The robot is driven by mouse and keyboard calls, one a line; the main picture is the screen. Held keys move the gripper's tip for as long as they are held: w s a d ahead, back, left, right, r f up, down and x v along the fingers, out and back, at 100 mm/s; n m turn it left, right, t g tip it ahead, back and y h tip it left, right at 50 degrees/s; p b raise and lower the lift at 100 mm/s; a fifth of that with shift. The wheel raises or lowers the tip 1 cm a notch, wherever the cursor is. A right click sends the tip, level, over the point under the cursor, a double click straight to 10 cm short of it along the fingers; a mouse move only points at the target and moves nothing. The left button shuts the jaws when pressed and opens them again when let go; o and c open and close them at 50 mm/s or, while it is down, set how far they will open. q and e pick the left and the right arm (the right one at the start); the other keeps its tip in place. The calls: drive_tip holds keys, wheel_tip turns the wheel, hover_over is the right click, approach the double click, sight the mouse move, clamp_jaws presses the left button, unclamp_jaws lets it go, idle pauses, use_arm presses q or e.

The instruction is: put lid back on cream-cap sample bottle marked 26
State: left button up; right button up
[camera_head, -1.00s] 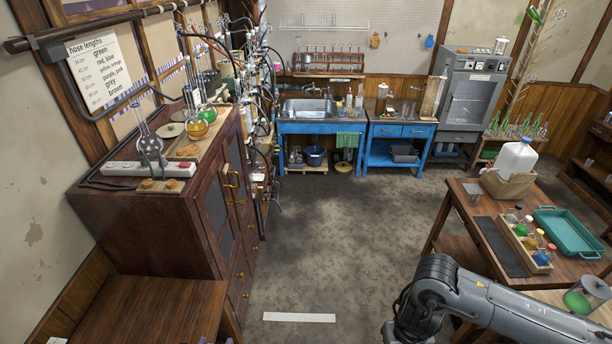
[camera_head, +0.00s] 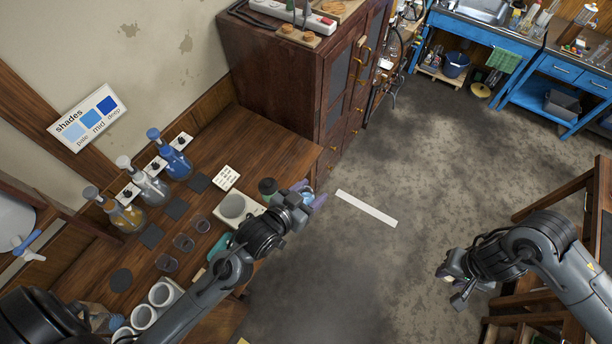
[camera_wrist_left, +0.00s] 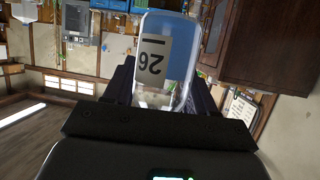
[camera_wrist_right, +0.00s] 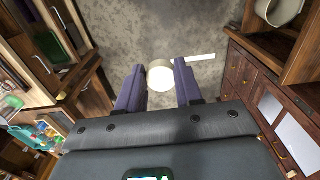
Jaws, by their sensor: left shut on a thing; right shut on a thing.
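The sample bottle marked 26 (camera_wrist_left: 164,62) is clear with blue contents and a white label, which reads upside down in the left wrist view. My left gripper (camera_head: 314,199) is shut on it, above the floor just off the wooden bench's right end. The bottle is small and mostly hidden by the fingers in the head view. My right gripper (camera_head: 452,284) is shut on a round cream cap (camera_wrist_right: 160,75), seen between its purple fingers in the right wrist view. The two grippers are well apart, and the cap is off the bottle.
A dark wooden cabinet (camera_head: 290,80) stands behind. A white strip (camera_head: 366,208) lies on the floor. The floor between the arms is clear.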

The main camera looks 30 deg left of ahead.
use_arm(q)
drive_tip(key=d+r+m+g+h, duration=0.3)
drive_tip(key=d+r+m+h, duration=0.3)
drive_tip(key=d, duration=0.6)
wheel_tip(320, 180, up, 2)
drive_tip(key=shift+w+r+h, duration=0.2)
drive_tip(key=shift+w+h, duration=0.25)
drive_tip(key=shift+h, duration=0.05)
use_arm(e)
drive_tip(key=a+r+n, duration=1)
drive_tip(key=a+r, duration=1.5)
drive_tip(key=a, duration=0.2)
drive_tip(key=shift+f, duration=0.15)
drive_tip(key=shift+f, duration=1.85)
